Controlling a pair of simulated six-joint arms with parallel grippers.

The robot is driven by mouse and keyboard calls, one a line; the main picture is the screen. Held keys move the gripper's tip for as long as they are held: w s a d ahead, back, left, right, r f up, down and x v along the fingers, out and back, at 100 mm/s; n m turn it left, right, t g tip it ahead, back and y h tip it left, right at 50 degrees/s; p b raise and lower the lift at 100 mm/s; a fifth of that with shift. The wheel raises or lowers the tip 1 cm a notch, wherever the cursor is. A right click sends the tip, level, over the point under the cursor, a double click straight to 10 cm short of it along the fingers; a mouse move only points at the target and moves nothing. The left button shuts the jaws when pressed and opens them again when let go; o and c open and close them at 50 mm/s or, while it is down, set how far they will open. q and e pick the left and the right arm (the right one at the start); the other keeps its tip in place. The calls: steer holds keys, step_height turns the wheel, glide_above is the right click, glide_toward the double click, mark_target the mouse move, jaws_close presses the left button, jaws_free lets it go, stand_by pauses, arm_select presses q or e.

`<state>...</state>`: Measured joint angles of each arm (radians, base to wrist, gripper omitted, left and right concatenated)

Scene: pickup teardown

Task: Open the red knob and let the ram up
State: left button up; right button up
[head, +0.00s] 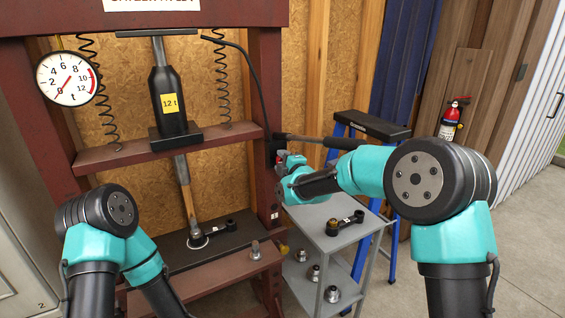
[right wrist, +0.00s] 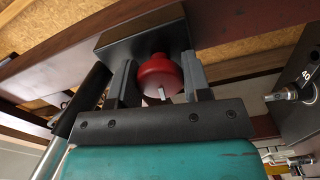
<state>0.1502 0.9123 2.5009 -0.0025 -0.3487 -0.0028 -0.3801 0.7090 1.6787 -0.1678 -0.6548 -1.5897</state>
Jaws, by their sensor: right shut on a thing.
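The red knob (right wrist: 158,75) sits under a dark pump block (right wrist: 135,38) in the right wrist view, between my right gripper's two fingers. My right gripper (right wrist: 160,88) is shut on it. In the head view my right gripper (head: 281,166) is at the press's right post, and the knob is largely hidden there. The ram (head: 182,170) is a steel rod below the black 12 t jack (head: 170,101). It reaches down onto a part on the press bed (head: 215,240). My left arm is at lower left; its gripper is out of view.
A round gauge (head: 67,78) hangs on the left post. A pump handle (head: 320,141) sticks out right of the post. A grey cart (head: 335,238) with loose parts stands below my right arm. A blue stepladder (head: 372,128) and fire extinguisher (head: 450,121) are farther right.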

steer(key=o, duration=0.9)
steer(key=v, duration=1.7)
steer(key=shift+s+d, duration=0.1)
steer(key=shift+s, duration=0.05)
